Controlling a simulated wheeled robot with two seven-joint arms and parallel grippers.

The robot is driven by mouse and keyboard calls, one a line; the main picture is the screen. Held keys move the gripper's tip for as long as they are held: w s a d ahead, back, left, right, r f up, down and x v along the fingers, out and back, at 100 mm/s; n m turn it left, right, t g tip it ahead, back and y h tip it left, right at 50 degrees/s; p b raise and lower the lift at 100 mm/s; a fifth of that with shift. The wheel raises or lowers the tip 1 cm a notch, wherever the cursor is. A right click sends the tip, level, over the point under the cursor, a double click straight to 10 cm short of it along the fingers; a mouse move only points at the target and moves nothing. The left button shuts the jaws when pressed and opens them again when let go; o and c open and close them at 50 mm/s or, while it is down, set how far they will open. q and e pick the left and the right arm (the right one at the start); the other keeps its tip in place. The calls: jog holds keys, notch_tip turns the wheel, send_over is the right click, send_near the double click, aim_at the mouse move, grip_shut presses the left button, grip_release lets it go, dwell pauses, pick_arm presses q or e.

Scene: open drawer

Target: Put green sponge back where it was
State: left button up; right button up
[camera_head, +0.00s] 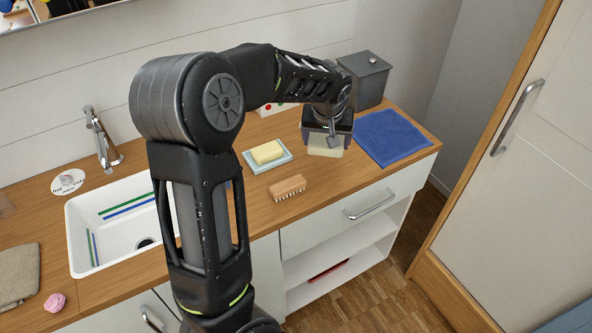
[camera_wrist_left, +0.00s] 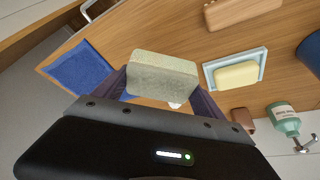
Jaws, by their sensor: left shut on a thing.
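The green sponge (camera_wrist_left: 161,77) is a pale grey-green block in the left wrist view, held between the two fingers of my left gripper (camera_wrist_left: 160,88). In the head view my left gripper (camera_head: 327,136) points down over the right part of the counter, with the pale sponge (camera_head: 325,151) showing below it. I cannot tell whether the sponge touches the counter. It is just left of the blue towel. My right gripper is not in view.
A blue towel (camera_head: 392,137) lies at the counter's right end, with a grey lidded box (camera_head: 366,78) behind it. A yellow soap (camera_head: 267,152) on a light blue dish (camera_head: 285,160) and a wooden brush (camera_head: 288,187) lie to the left. The white sink (camera_head: 85,208) is further left.

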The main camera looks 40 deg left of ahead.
pick_arm(q)
jog(key=s+d+f+m+h, duration=0.1)
jog(key=d+m, duration=0.5)
jog(key=d, duration=1.5)
notch_tip(320, 180, down, 2)
jog(key=shift+f+m+t+h, duration=0.1)
jog(key=shift+m+t+h, duration=0.25)
jog(key=shift+h, duration=0.35)
